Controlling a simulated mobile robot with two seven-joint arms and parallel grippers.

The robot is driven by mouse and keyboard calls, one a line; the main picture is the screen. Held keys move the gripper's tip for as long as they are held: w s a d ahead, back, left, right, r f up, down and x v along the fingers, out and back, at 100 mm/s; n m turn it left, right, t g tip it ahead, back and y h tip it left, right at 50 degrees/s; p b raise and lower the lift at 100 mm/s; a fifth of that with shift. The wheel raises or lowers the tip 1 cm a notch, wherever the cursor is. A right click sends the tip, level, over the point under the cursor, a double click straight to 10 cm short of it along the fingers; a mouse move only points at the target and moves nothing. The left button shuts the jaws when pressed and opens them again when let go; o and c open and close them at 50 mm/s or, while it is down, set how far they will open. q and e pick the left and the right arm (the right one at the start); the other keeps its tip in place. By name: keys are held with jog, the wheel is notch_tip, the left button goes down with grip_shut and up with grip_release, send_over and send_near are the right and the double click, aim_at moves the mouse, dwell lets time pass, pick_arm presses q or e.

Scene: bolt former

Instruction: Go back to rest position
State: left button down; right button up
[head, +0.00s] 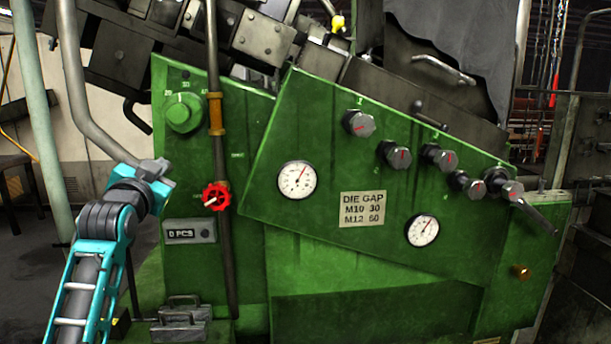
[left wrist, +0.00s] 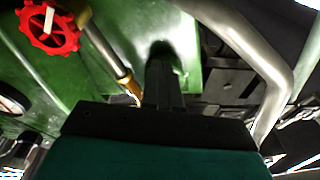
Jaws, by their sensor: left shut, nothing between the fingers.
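My left arm comes in from the lower left in the head view. Its gripper (head: 160,167) is up in front of the left part of the green machine (head: 262,245), below the green dial knob (head: 184,112) and left of the red valve wheel (head: 216,196). In the left wrist view the fingers (left wrist: 160,72) are together, with nothing held between them. The red valve wheel also shows there at the upper left (left wrist: 48,27), apart from the fingers. My right gripper is in neither view.
A grey bent pipe (head: 88,110) runs close to the left gripper. A counter box (head: 190,232) reading "0 PCS" sits below right of it. Grey metal blocks (head: 180,325) stand at the machine's foot. Gauges, knobs and a lever (head: 535,215) sit farther right.

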pick_arm(q)
jog(key=s+d+f+g+h, duration=0.15)
jog(key=s+f, duration=0.25)
jog(key=f, duration=0.5)
jog(key=s+d+f+g, duration=0.1)
jog(key=s+d+f, duration=0.15)
jog(key=f, duration=0.75)
jog(key=s+d+f+g+h, duration=0.15)
jog(key=s+f, duration=0.25)
jog(key=f, duration=0.5)
jog(key=s+d+f+n+g, duration=0.1)
jog(key=s+d+f+g, duration=0.1)
jog(key=s+f, duration=0.7)
jog(key=s+d+f+n+g, duration=0.2)
jog(key=s+f, duration=0.7)
jog(key=s, duration=0.7)
jog(key=shift+s+d+g, duration=0.3)
jog(key=shift+d, duration=0.3)
